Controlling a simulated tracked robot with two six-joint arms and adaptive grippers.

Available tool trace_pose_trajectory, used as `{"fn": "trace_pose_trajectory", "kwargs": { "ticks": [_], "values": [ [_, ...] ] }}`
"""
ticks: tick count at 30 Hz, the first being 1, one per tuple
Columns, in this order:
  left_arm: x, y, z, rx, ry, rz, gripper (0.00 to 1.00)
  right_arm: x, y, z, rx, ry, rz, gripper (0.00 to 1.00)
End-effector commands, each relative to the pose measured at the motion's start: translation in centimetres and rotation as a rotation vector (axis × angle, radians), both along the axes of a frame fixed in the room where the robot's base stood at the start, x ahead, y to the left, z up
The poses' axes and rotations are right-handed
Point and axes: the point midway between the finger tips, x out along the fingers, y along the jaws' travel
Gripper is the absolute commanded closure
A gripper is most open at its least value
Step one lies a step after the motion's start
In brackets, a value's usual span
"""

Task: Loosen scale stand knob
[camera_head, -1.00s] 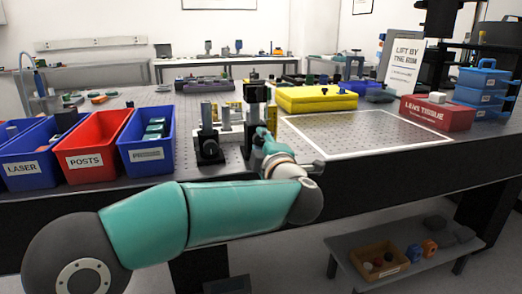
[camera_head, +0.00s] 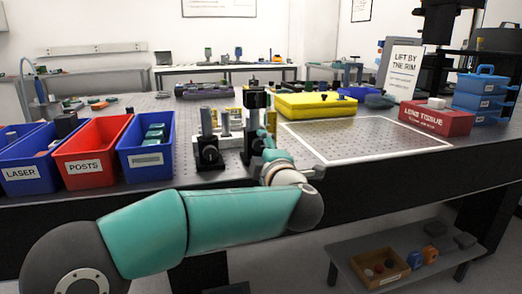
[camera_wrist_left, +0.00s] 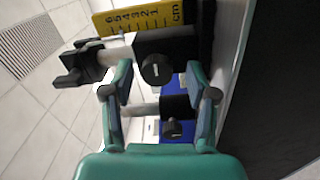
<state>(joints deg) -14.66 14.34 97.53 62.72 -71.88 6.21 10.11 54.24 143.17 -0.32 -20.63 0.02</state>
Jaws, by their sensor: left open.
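My left gripper (camera_wrist_left: 158,78) is open in the left wrist view, its two fingers pointing up the picture. A round black knob (camera_wrist_left: 157,69) on a black post clamp lies between or just beyond the fingertips; I see no firm contact. A second, smaller black knob (camera_wrist_left: 173,129) shows lower, between the fingers. The yellow cm scale (camera_wrist_left: 142,15) stands at the top. In the head view my left gripper (camera_head: 268,142) is beside a black post stand (camera_head: 256,125) and partly hidden by its wrist. A similar stand (camera_head: 208,145) is to its left. My right gripper is out of view.
Blue (camera_head: 147,160) and red (camera_head: 88,166) bins stand at the left. A yellow case (camera_head: 316,105), a red lens tissue box (camera_head: 437,118) and blue stacked boxes (camera_head: 480,92) are at the right. The white-outlined table area (camera_head: 365,137) is clear.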

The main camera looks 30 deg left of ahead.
Motion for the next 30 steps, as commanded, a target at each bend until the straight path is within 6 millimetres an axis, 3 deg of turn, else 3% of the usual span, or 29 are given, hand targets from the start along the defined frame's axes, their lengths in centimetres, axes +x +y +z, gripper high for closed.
{"fn": "trace_pose_trajectory", "kwargs": {
  "ticks": [8,21,30],
  "values": [
    [-0.9,-1.1,0.1,0.001,-0.002,-0.002,0.42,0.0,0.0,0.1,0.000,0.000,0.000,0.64],
    [-6.2,-7.5,-0.3,0.000,0.000,-0.004,0.42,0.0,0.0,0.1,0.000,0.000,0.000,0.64],
    [-7.7,-9.1,-0.5,-0.001,0.001,-0.001,0.42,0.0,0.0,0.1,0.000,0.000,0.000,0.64]
  ]
}}
